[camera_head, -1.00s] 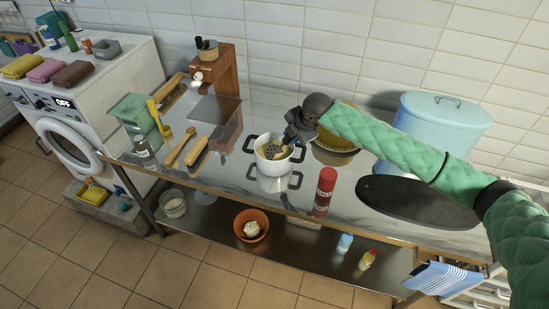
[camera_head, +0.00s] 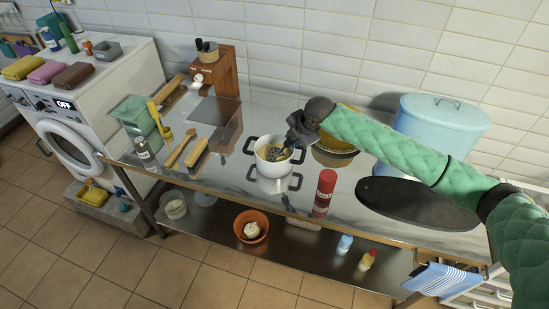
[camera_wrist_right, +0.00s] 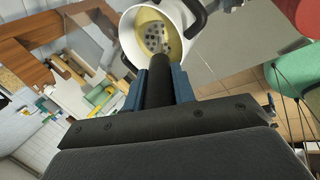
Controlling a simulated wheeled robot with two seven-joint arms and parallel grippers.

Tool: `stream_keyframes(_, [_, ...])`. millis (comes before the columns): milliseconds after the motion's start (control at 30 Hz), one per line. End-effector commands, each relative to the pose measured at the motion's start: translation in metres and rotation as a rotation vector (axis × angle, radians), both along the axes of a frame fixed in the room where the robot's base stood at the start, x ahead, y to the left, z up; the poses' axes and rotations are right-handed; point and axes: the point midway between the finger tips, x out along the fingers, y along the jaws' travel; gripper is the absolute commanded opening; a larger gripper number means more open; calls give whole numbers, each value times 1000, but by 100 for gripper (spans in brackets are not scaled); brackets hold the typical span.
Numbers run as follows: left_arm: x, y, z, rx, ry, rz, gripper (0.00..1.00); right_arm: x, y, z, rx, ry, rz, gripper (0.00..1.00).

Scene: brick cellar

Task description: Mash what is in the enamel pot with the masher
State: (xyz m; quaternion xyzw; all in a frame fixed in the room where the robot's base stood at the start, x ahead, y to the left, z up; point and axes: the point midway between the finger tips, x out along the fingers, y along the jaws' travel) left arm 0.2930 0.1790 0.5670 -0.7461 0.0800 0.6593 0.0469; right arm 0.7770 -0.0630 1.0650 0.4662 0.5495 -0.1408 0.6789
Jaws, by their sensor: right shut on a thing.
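The white enamel pot (camera_head: 268,166) with dark handles stands on the steel table, near its middle. Yellow stuff shows inside it. My right gripper (camera_head: 297,141) is over the pot's right rim, shut on the masher (camera_head: 285,153). In the right wrist view the masher's dark handle (camera_wrist_right: 158,85) runs between the fingers (camera_wrist_right: 160,88) into the pot (camera_wrist_right: 128,38). Its perforated plate (camera_wrist_right: 157,38) is inside the pot, over the yellow contents; how deep it sits I cannot tell. My left gripper is not in view.
A red can (camera_head: 325,188) stands right of the pot. A dark oval board (camera_head: 420,204) and a light blue lidded container (camera_head: 440,128) are further right. A yellow bowl (camera_head: 338,140) is behind my gripper. A wooden spoon (camera_head: 180,150) and a brush (camera_head: 197,152) lie left.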

Motion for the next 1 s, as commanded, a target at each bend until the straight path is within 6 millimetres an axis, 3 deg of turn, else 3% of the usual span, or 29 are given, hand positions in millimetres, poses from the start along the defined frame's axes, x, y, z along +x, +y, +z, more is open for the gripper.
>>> stream_keyframes(167, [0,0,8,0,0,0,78,-4,-4,12,0,0,0,3])
stream_keyframes(1000, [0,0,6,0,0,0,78,-23,-21,58,0,-1,-1,3])
